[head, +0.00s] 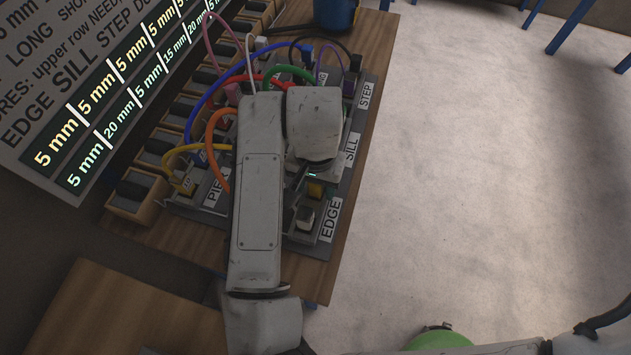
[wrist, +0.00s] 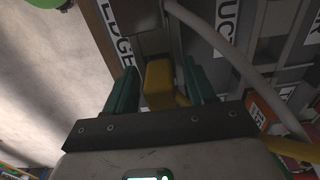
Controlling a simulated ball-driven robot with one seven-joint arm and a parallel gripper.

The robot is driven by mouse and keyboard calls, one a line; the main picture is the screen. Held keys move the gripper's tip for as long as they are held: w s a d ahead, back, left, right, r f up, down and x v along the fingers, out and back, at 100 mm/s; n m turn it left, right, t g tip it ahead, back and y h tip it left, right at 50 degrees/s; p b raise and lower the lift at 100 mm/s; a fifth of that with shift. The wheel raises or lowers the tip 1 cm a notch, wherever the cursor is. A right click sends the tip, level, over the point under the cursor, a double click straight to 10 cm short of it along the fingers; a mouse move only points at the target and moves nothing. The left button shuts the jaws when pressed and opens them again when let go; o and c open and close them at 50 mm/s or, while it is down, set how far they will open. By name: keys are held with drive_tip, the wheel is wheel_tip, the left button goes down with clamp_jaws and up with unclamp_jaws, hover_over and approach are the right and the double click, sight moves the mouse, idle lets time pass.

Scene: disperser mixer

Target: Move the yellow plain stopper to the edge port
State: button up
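The yellow stopper (wrist: 158,84) is a small yellow block between my gripper's two green fingers in the wrist view. In the head view a bit of yellow (head: 316,189) shows just below my gripper (head: 312,178), between the SILL and EDGE labels. My gripper (wrist: 160,88) is open in the wrist view, with a narrow gap on each side of the block. I cannot make out the edge port's opening.
Several coloured cables loop over the board's left side; a yellow plug (head: 187,181) sits there near the PIER label (head: 215,192). A pale cable (wrist: 215,40) crosses close to the right finger. Wooden boxes (head: 128,205) line the left. A blue container (head: 335,13) stands at the back.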

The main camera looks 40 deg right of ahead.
drive_tip(key=shift+o, duration=0.6)
wheel_tip(320, 180, up, 11)
drive_tip(key=shift+f, duration=0.1)
idle(0.6)
